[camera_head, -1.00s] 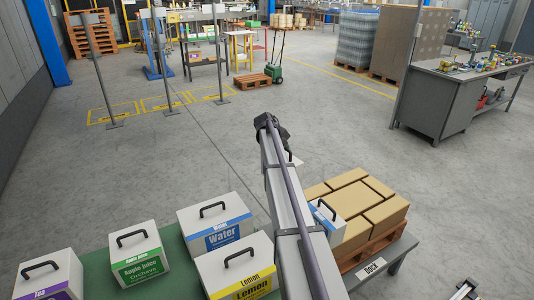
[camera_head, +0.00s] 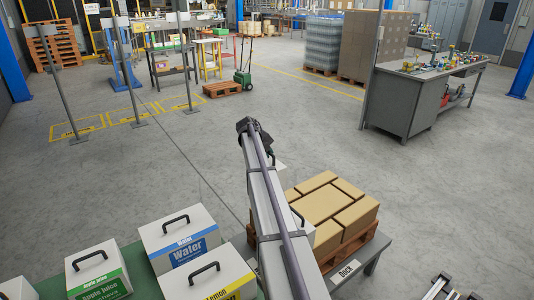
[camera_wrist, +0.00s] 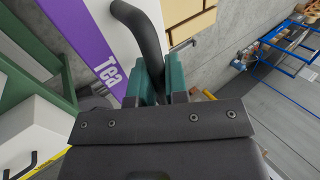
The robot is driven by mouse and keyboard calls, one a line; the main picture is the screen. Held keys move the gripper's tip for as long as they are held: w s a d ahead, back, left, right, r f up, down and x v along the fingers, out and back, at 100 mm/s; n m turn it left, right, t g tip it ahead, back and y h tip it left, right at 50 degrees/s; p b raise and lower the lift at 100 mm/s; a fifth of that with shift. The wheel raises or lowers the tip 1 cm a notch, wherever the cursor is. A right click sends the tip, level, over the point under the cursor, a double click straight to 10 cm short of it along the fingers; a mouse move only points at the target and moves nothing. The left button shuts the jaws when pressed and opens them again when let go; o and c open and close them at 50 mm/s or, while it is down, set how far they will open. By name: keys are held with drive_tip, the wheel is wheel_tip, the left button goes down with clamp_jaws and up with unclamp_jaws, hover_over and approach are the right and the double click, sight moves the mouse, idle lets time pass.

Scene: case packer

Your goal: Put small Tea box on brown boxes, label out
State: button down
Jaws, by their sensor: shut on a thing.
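The Tea box (camera_wrist: 77,38), white with a purple label, fills the upper left of the wrist view. My gripper (camera_wrist: 161,78) has its green fingers shut on the box's dark handle (camera_wrist: 138,28). The brown boxes (camera_head: 322,203) form a flat layer on a wooden pallet on the table; a corner also shows at the top of the wrist view (camera_wrist: 190,25).
On the green surface at left stand a blue-label Water box (camera_head: 180,240), a yellow-label Lemon box (camera_head: 207,277) and a green-label Apple Juice box (camera_head: 97,270). A DOCK sign (camera_head: 347,270) is on the table edge.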

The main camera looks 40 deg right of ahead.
idle(0.4)
wheel_tip(320, 180, down, 19)
drive_tip(key=b, duration=1.8)
drive_tip(key=shift+r+b, duration=0.2)
drive_tip(key=shift+b, duration=0.2)
drive_tip(key=shift+f+b, duration=0.35)
drive_tip(key=c, duration=1.1)
unclamp_jaws()
drive_tip(key=shift+o, duration=0.2)
drive_tip(key=shift+r, duration=0.1)
drive_tip(key=p+v, duration=0.9)
drive_tip(key=v, duration=0.1)
drive_tip(key=shift+a+r, duration=0.2)
drive_tip(key=shift+r, duration=0.1)
